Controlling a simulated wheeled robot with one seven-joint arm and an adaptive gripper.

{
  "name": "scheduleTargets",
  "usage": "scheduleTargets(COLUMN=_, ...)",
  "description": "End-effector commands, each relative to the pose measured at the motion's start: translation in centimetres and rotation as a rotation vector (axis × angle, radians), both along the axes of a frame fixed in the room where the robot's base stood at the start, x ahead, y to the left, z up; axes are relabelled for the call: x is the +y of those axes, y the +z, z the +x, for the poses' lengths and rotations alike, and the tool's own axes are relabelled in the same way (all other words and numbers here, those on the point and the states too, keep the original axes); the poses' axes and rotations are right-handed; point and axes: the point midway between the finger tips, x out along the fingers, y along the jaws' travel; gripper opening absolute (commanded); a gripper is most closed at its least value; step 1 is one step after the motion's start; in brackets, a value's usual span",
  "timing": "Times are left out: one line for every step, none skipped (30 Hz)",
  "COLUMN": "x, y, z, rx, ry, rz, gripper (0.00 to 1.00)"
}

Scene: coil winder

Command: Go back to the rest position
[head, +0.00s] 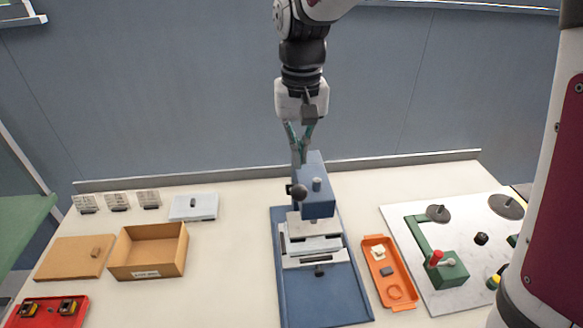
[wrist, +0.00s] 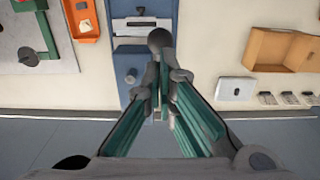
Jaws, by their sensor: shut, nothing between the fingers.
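My gripper (head: 300,158) hangs from the arm above the back of the blue press-like machine (head: 318,203), in the head view. Its fingers are shut with nothing between them. In the wrist view the green-padded fingers of my gripper (wrist: 163,88) come together near a dark round knob (wrist: 160,40) of the machine. I cannot tell whether the fingertips touch the machine. The machine stands on a blue base plate (head: 330,300) and has a dark ball knob on its left side.
An orange tray (head: 404,288) with small parts and a white board (head: 470,285) with a green fixture lie right. A cardboard box (head: 150,268), tan board (head: 70,260), white block (head: 194,206) and red tray (head: 45,318) lie left. A wall rises behind the table.

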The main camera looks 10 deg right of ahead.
Motion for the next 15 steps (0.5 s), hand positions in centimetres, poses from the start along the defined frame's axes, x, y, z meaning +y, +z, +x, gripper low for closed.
scheduleTargets(x=0.0, y=0.0, z=0.0, rx=0.000, ry=0.000, rz=0.000, gripper=0.00)
scheduleTargets(x=0.0, y=0.0, z=0.0, rx=0.000, ry=0.000, rz=0.000, gripper=0.00)
scheduleTargets(x=0.0, y=0.0, z=0.0, rx=0.000, ry=0.000, rz=0.000, gripper=0.00)
scheduleTargets(x=0.0, y=0.0, z=0.0, rx=0.000, ry=0.000, rz=0.000, gripper=0.00)
scheduleTargets(x=0.0, y=0.0, z=0.0, rx=0.000, ry=0.000, rz=0.000, gripper=0.00)
scheduleTargets(x=0.0, y=0.0, z=0.0, rx=0.000, ry=0.000, rz=0.000, gripper=0.00)
scheduleTargets(x=-0.1, y=0.0, z=0.0, rx=-0.002, ry=0.000, rz=0.001, gripper=0.00)
scheduleTargets(x=-0.1, y=0.1, z=-0.1, rx=-0.004, ry=-0.001, rz=0.002, gripper=0.00)
scheduleTargets(x=-0.3, y=0.4, z=-0.2, rx=-0.010, ry=-0.001, rz=0.004, gripper=0.00)
scheduleTargets(x=-0.6, y=0.6, z=-0.3, rx=-0.017, ry=-0.002, rz=0.007, gripper=0.00)
scheduleTargets(x=-0.8, y=0.9, z=-0.5, rx=-0.026, ry=-0.003, rz=0.010, gripper=0.00)
scheduleTargets(x=-1.4, y=1.4, z=-0.9, rx=-0.040, ry=-0.005, rz=0.016, gripper=0.00)
scheduleTargets(x=-1.8, y=1.9, z=-1.2, rx=-0.055, ry=-0.005, rz=0.021, gripper=0.00)
scheduleTargets(x=-2.3, y=2.3, z=-1.6, rx=-0.069, ry=-0.005, rz=0.025, gripper=0.00)
scheduleTargets(x=-3.0, y=2.9, z=-2.2, rx=-0.091, ry=-0.006, rz=0.031, gripper=0.00)
